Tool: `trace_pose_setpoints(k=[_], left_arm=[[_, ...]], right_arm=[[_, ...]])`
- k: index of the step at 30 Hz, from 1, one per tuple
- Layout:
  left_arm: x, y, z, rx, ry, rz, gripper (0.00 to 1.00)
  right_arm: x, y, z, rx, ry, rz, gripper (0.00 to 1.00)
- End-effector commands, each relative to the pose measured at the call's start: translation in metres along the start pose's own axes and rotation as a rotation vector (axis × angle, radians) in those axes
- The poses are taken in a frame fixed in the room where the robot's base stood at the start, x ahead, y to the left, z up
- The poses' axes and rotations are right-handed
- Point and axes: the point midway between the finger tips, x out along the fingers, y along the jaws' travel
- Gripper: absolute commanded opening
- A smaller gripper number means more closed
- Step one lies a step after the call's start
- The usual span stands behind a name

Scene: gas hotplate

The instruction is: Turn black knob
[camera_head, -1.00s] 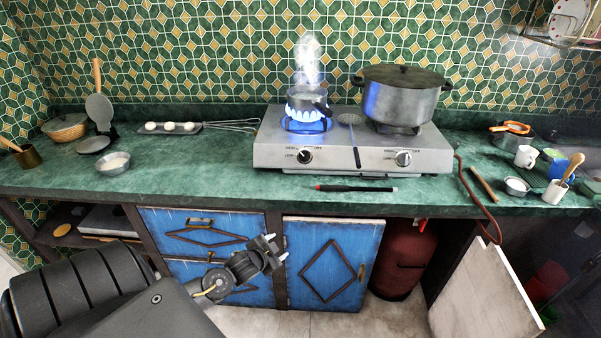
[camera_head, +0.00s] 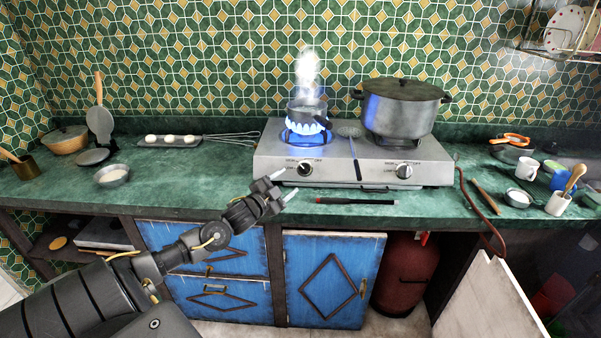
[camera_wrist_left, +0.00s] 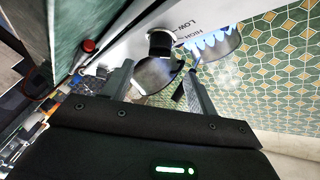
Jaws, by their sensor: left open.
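The black knob (camera_head: 304,168) is on the left of the silver gas hotplate's (camera_head: 262,158) front panel, below the lit burner. In the left wrist view the knob (camera_wrist_left: 160,42) is ahead of the jaws, beside printed LOW and HIGH marks. My left gripper (camera_head: 284,187) is open and empty, just left of and below the knob in the head view, its fingertips apart from it. In the left wrist view the gripper (camera_wrist_left: 157,72) has its two fingers spread, with the knob seen between them. My right gripper is not in view.
A steaming small pot (camera_head: 308,113) stands over blue flame. A large lidded pot (camera_head: 402,110) is on the right burner, above a silver knob (camera_head: 404,171). A black-and-red stick (camera_head: 355,201) lies on the green counter (camera_head: 210,185) in front of the hotplate.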

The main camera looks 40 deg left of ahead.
Motion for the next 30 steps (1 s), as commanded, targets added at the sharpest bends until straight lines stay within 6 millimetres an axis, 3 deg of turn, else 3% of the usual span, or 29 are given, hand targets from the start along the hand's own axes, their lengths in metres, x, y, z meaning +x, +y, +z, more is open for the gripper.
trace_pose_setpoints(k=[6,13,26,30], left_arm=[[0.041,-0.002,-0.001,-0.002,0.000,-0.004,0.58],[0.071,-0.001,0.000,-0.002,-0.001,-0.002,0.58],[0.082,0.000,0.000,-0.001,0.000,0.000,0.58],[0.082,0.000,0.000,-0.001,0.000,0.000,0.44]], right_arm=[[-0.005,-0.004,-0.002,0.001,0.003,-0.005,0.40],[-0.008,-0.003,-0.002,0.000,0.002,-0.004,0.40],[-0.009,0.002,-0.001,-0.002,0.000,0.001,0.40],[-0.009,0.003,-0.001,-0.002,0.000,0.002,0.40]])
